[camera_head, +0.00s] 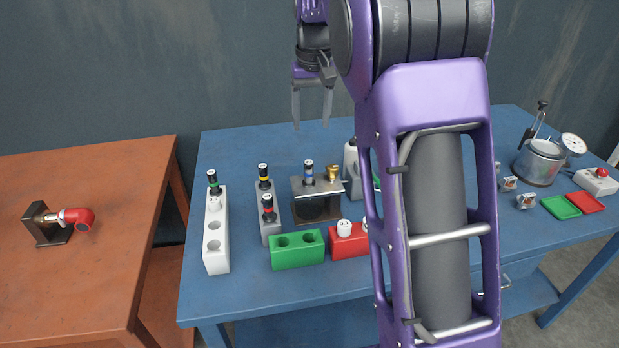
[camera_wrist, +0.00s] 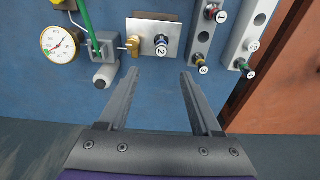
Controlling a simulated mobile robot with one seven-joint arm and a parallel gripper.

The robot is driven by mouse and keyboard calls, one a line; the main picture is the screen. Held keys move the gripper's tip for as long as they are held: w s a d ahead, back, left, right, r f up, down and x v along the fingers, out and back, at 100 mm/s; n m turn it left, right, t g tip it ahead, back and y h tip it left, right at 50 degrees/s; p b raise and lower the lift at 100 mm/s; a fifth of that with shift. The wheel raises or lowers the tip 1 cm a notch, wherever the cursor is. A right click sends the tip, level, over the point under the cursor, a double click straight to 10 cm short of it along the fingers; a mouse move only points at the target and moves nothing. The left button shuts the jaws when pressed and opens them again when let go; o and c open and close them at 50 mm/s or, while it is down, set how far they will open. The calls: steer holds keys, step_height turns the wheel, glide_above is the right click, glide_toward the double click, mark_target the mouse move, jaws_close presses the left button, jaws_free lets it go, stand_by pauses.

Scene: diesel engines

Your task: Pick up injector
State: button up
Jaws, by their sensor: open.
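Several dark injectors with coloured bands stand upright. A blue-banded injector (camera_head: 308,173) sits in a metal stand (camera_head: 318,189), and it also shows in the wrist view (camera_wrist: 163,44). A yellow-banded injector (camera_head: 263,175) and a red-banded injector (camera_head: 268,206) stand in a grey rack (camera_head: 271,232). A green-banded injector (camera_head: 213,181) stands at the far end of a white rack (camera_head: 216,258). My gripper (camera_head: 311,122) is open and empty, fingers pointing down, above the table's far side. In the wrist view, my gripper's fingertips (camera_wrist: 173,75) lie apart, below the blue-banded injector in the picture.
A brass fitting (camera_head: 332,172) is beside the blue-banded injector. A green block (camera_head: 297,250) and a red block (camera_head: 347,240) stand in front. A pressure gauge (camera_wrist: 58,44) is at the wrist view's left. My arm hides part of the blue table (camera_head: 245,295). An orange table (camera_head: 90,180) stands left.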

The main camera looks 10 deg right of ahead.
mark_target(309, 162)
steer(key=f, duration=0.5)
steer(key=w+f+b, duration=0.1)
steer(key=f, duration=0.7)
steer(key=shift+w+a+f+b, duration=0.15)
steer(key=shift+w+f+b, duration=0.1)
steer(key=shift+b, duration=0.15)
steer(key=shift+r, duration=0.1)
jaws_close()
